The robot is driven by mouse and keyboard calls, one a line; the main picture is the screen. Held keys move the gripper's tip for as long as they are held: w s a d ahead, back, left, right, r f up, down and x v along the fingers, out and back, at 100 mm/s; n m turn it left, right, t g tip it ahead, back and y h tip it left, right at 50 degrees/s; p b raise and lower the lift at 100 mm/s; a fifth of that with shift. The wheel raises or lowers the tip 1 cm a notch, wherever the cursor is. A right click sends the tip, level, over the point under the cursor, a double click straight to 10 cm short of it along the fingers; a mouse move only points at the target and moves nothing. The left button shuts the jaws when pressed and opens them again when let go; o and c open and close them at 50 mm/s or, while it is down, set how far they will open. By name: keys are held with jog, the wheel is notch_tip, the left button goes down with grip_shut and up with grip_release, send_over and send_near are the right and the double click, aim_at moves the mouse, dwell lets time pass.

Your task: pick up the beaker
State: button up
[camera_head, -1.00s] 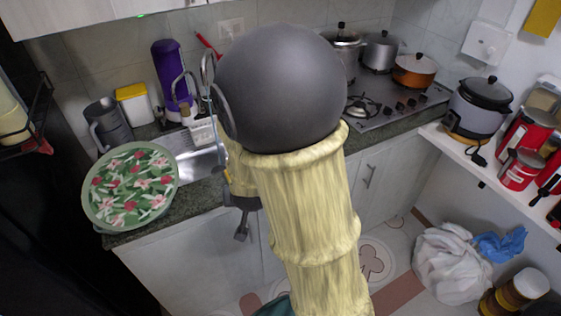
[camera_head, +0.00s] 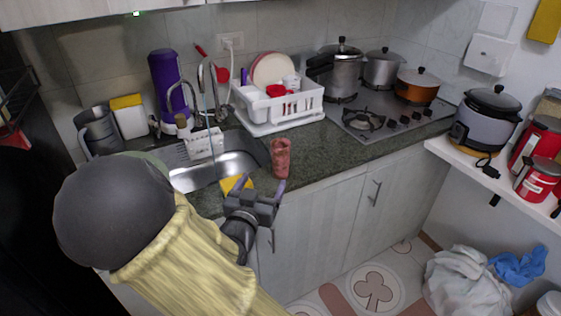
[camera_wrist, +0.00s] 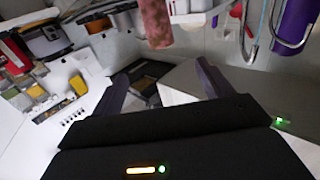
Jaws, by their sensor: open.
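The beaker (camera_head: 281,158) is a reddish-pink cup standing upright on the dark counter, right of the sink and near the front edge. In the wrist view a mottled pink cylinder, apparently the beaker (camera_wrist: 155,22), shows at the top, beyond the fingertips. My gripper (camera_head: 261,188) is open and empty in front of the counter edge, just below and left of the beaker in the head view. Its two fingers also show spread apart in the wrist view (camera_wrist: 161,88). Neither finger appears to touch the beaker.
The sink (camera_head: 215,170) with its faucet is left of the beaker. A white dish rack (camera_head: 290,108) stands behind it. A yellow sponge (camera_head: 232,184) lies by the sink, partly behind my gripper. The stove (camera_head: 385,122) with pots is to the right.

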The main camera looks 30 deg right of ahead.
aim_at(278, 153)
jog(key=p+x, duration=0.1)
jog(key=x, duration=1.1)
jog(key=shift+w, duration=0.1)
jog(key=p+x, duration=0.1)
jog(key=x, duration=0.4)
jog(key=shift+d+f, duration=0.1)
jog(key=shift+f, duration=0.05)
jog(key=shift+c, duration=0.5)
jog(key=c, duration=1)
